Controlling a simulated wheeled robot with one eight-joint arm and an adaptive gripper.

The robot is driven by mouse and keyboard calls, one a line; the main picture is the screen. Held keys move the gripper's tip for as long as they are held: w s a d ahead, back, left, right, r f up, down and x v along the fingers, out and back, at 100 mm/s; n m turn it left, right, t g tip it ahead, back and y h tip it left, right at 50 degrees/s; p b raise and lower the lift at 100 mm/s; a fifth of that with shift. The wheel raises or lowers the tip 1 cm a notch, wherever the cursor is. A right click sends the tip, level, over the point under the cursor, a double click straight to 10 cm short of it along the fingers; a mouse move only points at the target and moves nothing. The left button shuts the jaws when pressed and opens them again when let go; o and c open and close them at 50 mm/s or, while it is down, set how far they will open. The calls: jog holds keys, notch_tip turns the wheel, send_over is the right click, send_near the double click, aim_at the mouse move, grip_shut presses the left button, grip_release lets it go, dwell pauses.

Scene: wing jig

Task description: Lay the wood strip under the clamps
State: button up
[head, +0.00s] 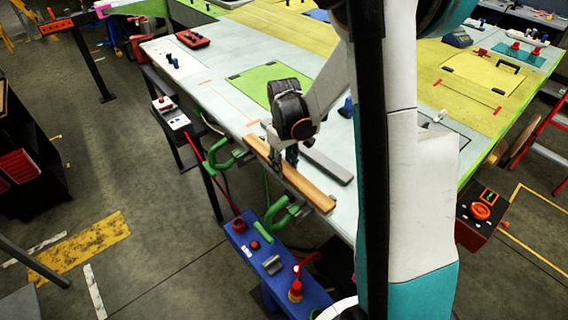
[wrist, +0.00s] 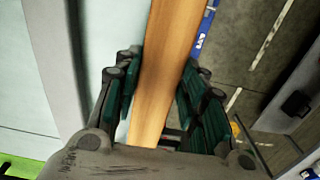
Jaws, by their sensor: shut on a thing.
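The wood strip (head: 310,190) is a long light-brown bar along the near edge of the white table. My gripper (head: 284,160) is shut on it near its middle; the wrist view shows the strip (wrist: 165,60) running lengthwise between the green-padded fingers (wrist: 160,95). Two green C-shaped clamps are at the table edge: one (head: 222,157) beyond the strip's far-left end, the other (head: 280,213) below its near half. I cannot tell whether the strip touches the table or sits under the clamp jaws.
A grey bar (head: 327,164) lies on the table just right of the strip. A green panel (head: 262,82) lies farther back. A blue bench (head: 258,262) with red-handled items stands below the edge. A small side shelf (head: 172,114) stands at the left.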

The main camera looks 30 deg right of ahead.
aim_at(284, 166)
jog(key=shift+f, duration=0.15)
jog(key=o, duration=1.2)
jog(key=shift+r+p, duration=0.55)
notch_tip(284, 166, up, 12)
jog(key=shift+r+p, duration=0.1)
jog(key=shift+p, duration=0.55)
